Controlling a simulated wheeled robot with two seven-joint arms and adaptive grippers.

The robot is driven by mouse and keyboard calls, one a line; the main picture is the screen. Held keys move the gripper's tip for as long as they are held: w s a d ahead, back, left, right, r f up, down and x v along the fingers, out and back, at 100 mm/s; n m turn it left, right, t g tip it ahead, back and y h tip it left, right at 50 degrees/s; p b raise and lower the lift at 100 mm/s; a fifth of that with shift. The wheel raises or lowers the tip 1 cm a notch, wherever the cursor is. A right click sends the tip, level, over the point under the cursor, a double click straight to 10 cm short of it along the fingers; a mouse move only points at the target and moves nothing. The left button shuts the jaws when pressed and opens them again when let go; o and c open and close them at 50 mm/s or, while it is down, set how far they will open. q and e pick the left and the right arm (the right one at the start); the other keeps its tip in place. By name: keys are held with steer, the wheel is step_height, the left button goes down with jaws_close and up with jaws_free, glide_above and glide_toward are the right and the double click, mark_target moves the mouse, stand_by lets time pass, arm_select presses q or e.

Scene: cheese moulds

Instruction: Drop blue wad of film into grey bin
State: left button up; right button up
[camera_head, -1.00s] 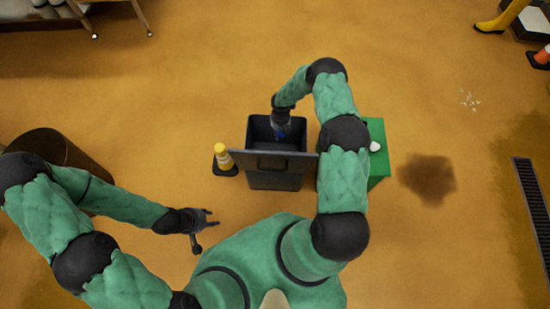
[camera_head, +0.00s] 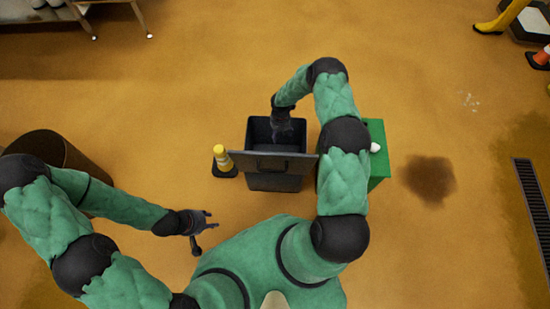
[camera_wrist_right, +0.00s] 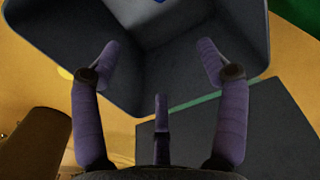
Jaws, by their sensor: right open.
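The grey bin (camera_head: 258,132) stands open on the floor in the middle of the head view, and its inside fills the upper part of the right wrist view (camera_wrist_right: 100,35). My right gripper (camera_head: 282,137) points down into the bin's opening. In the right wrist view its fingers (camera_wrist_right: 158,52) are spread with nothing between them. A small blue patch, likely the blue wad of film (camera_wrist_right: 174,2), shows inside the bin, mostly cut off by the frame's top edge. My left gripper (camera_head: 207,229) is open and empty, left of the bin and nearer my body.
A dark lid panel (camera_head: 240,158) lies along the bin's near side. A yellow-topped bollard (camera_head: 222,157) stands left of the bin. A green box (camera_head: 378,158) with a small white object (camera_head: 375,147) is on the right. Open floor lies beyond the bin.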

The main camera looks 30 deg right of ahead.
step_height(320, 180, up, 11)
steer(key=shift+f, duration=0.15)
steer(key=shift+a, duration=0.1)
stand_by(0.6)
